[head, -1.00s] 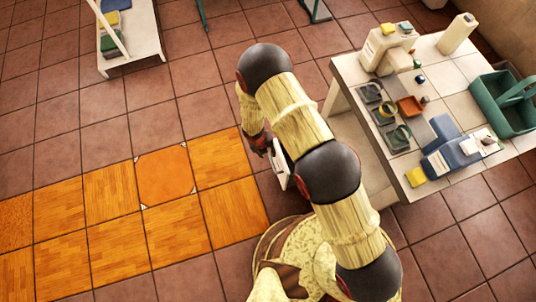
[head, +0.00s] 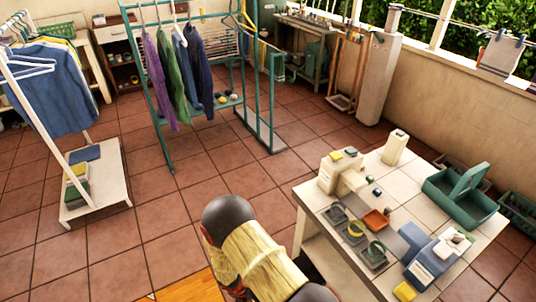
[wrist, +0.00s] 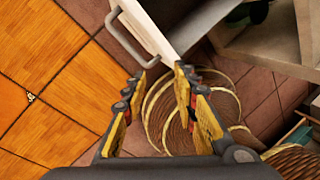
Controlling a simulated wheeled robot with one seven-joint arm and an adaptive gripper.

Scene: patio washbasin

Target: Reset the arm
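My gripper (wrist: 156,80) shows in the wrist view with its two yellow-padded fingers apart and nothing seen between them. It points down toward the floor. A white panel with a grey bar handle (wrist: 150,35) lies beyond the fingertips; I cannot tell how far off it is. In the head view my arm rises at the bottom centre, left of the washbasin table, and my gripper cannot be made out there.
The tiled table (head: 405,185) at right bears a green caddy (head: 460,207), small trays (head: 354,233) and bottles. A clothes rack (head: 262,125) stands behind, a low white rack (head: 97,190) at left. Open floor (head: 170,215) lies between.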

